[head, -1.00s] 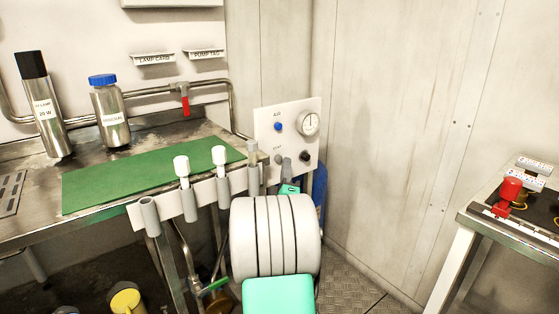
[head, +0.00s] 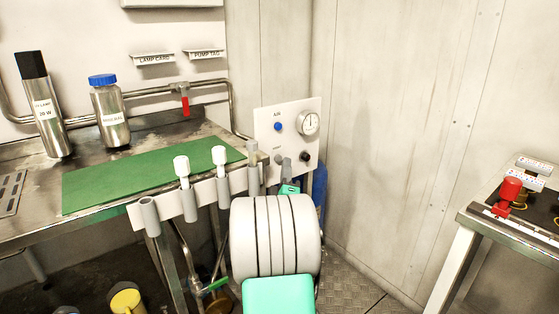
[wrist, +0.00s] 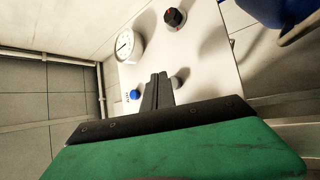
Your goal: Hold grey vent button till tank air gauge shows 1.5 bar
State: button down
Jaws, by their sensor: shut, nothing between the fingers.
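A white panel (head: 264,128) carries a blue button (head: 278,127) under an AIR label, a round gauge (head: 308,123), a grey vent button (head: 278,159) and a black knob (head: 305,156). In the wrist view, the grey button (wrist: 178,82) shows just right of my gripper's fingertips (wrist: 158,76), partly behind them. My gripper is shut and empty, pointing at the panel between the blue button (wrist: 135,95) and the grey one. I cannot tell whether it touches the panel or button. The gauge (wrist: 129,46) is too small to read.
A bench with a green mat (head: 150,175) stands left, holding a lamp cylinder (head: 43,108) and a blue-capped bottle (head: 108,110). White-topped tools (head: 220,165) sit in a rack along its edge. A table with a red device (head: 508,192) is at right.

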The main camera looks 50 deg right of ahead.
jog(key=shift+w, duration=0.15)
jog(key=shift+w+d, duration=0.1)
jog(key=shift+w, duration=0.2)
jog(key=shift+w+d, duration=0.1)
jog(key=shift+w, duration=0.35)
dwell(7.1)
